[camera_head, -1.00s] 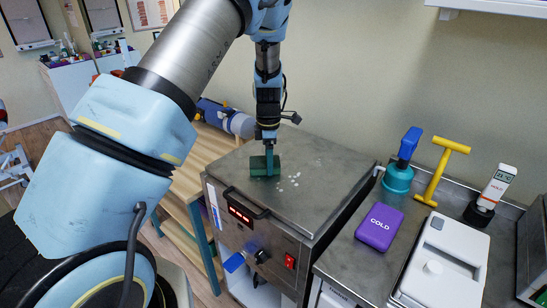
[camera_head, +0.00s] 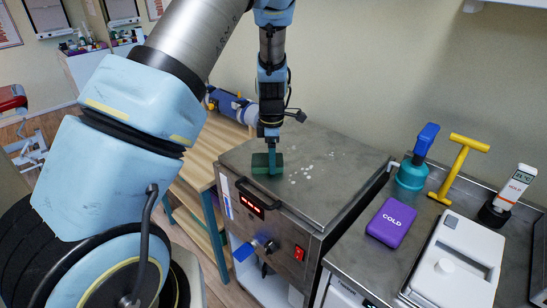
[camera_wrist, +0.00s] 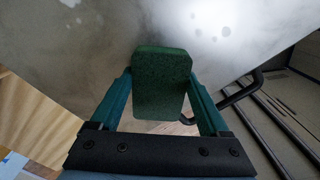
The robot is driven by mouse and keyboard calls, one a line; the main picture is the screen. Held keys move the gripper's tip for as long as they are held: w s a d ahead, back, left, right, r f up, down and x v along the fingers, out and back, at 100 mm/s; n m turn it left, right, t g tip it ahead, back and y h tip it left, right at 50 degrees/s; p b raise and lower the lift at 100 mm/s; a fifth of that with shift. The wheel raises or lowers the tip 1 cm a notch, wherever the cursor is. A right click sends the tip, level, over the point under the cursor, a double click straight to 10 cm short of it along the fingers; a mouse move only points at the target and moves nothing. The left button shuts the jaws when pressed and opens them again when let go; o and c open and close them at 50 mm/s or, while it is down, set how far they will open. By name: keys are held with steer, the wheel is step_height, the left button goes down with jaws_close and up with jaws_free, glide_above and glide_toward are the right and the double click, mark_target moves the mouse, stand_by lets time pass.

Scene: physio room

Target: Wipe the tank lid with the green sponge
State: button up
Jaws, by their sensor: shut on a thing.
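The tank lid (camera_head: 335,185) is the grey metal top of a box-shaped unit with a black handle at its front edge. White spots (camera_head: 315,170) lie on its middle, just right of the sponge. The green sponge (camera_head: 259,163) is at the lid's left part, at or very close to the surface; I cannot tell if it touches. My gripper (camera_head: 273,160) points down and is shut on the sponge. In the wrist view the sponge (camera_wrist: 162,85) sits between the two teal fingers, with pale spots on the lid beyond it.
Right of the tank, a metal counter holds a purple cold pack (camera_head: 391,222), a teal and blue bottle (camera_head: 413,172), a yellow T-shaped tool (camera_head: 459,168), a thermometer (camera_head: 510,193) and a white box (camera_head: 455,262). A wooden bench (camera_head: 207,150) stands left of the tank.

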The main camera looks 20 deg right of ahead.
steer(key=shift+s+a+f, duration=0.1)
step_height(320, 180, up, 3)
steer(key=shift+f+p, duration=0.15)
steer(key=shift+p, duration=1)
steer(key=shift+r, duration=1.7)
steer(key=shift+r, duration=1.55)
steer(key=shift+f, duration=0.1)
